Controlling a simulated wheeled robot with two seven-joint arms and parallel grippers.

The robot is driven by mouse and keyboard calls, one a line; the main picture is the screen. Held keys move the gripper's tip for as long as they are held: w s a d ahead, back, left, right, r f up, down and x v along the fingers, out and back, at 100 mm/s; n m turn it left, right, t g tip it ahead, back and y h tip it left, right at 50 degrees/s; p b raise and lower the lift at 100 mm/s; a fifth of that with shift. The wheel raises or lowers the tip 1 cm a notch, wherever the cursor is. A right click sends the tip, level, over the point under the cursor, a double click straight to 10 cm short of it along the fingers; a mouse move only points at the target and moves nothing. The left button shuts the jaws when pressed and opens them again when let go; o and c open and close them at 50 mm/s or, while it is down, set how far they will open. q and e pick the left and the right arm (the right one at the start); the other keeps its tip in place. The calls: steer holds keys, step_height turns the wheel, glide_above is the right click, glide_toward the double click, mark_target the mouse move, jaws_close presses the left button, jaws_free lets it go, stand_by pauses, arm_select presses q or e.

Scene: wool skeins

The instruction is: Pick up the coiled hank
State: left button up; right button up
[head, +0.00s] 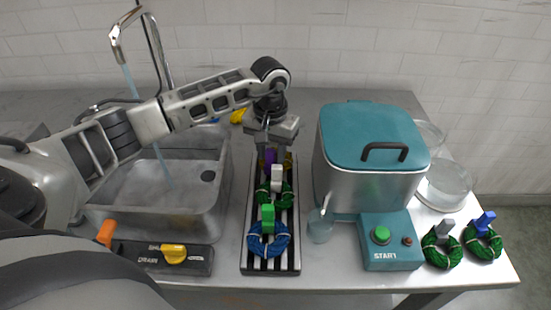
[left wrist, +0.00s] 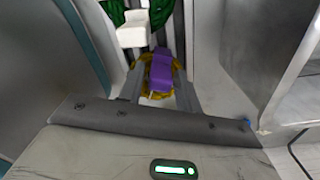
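A yellow coiled hank (head: 288,160) with a purple block tag (head: 269,158) sits at the far end of the striped rack (head: 291,265). Nearer on the rack are a green hank (head: 284,197) with a white tag and a blue hank (head: 279,241) with a green tag. My left gripper (head: 268,147) is over the yellow hank, pointing down. In the left wrist view its fingers (left wrist: 160,90) stand open on both sides of the purple tag (left wrist: 161,72), with the yellow hank (left wrist: 147,93) beneath. Contact cannot be told. My right gripper is out of view.
A sink (head: 190,205) with a tall faucet (head: 165,65) is left of the rack. A teal-lidded pot (head: 365,185) stands close on the right, with a START box (head: 391,252) before it. Two green hanks (head: 441,252) lie at the right edge near glass dishes (head: 447,182).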

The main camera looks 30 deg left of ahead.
arm_select(q)
jaws_close()
step_height(320, 180, up, 18)
steer(key=b, duration=0.1)
steer(key=shift+b, duration=0.3)
